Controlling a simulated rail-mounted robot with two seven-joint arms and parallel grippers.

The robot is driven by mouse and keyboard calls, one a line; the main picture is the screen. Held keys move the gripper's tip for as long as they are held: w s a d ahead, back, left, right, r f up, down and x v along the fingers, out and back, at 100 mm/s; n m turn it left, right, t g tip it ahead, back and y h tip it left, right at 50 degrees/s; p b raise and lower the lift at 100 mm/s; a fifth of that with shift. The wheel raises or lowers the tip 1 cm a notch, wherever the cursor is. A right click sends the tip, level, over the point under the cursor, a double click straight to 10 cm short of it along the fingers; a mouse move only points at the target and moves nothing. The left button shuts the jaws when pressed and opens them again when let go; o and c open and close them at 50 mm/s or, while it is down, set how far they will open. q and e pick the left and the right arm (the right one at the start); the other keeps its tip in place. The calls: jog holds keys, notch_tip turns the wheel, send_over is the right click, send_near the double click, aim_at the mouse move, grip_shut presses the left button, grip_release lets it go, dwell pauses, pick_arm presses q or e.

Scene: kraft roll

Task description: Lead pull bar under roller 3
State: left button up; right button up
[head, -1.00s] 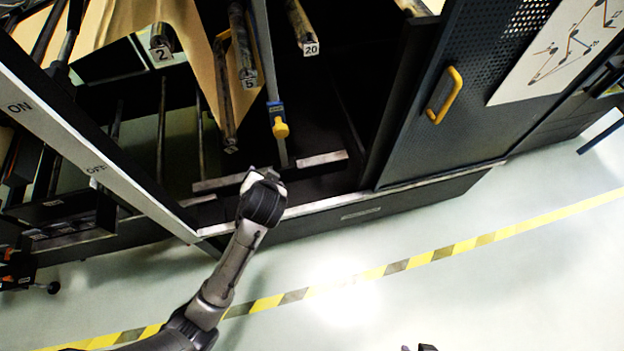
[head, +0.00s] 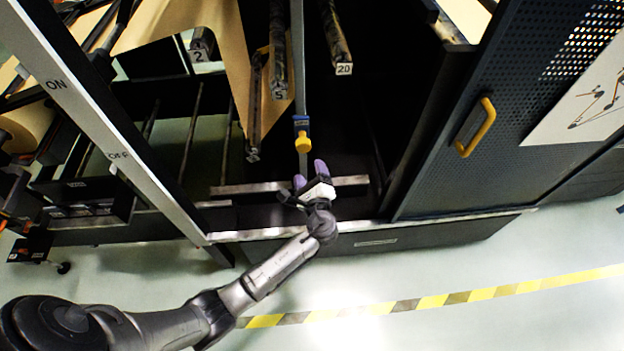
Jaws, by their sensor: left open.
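My left gripper (head: 310,176) is open and empty, its two purple-tipped fingers pointing up into the machine opening. A brown kraft sheet (head: 222,50) hangs from the upper left. Its right edge runs down to a dark bar (head: 254,105), whose small end label is too blurred to read. I cannot tell for sure which piece is the pull bar or roller 3. My right gripper is out of view.
Rollers marked 2 (head: 199,50), 5 (head: 279,80) and 20 (head: 342,55) project around the opening. A dark perforated door (head: 460,180) with a yellow handle (head: 476,127) stands right. A light ON/OFF rail (head: 85,115) crosses left. The floor in front is clear.

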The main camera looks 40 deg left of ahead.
aim_at(304, 149)
pick_arm(q)
jog(key=b+x, duration=0.4)
jog(key=x, duration=0.8)
jog(key=shift+b, duration=0.35)
jog(key=c, duration=1.2)
jog(key=r+p, duration=0.5)
jog(key=p, duration=0.1)
jog(key=shift+s+a+r, duration=0.25)
jog(key=shift+a+r, duration=0.05)
jog(key=shift+r, duration=0.1)
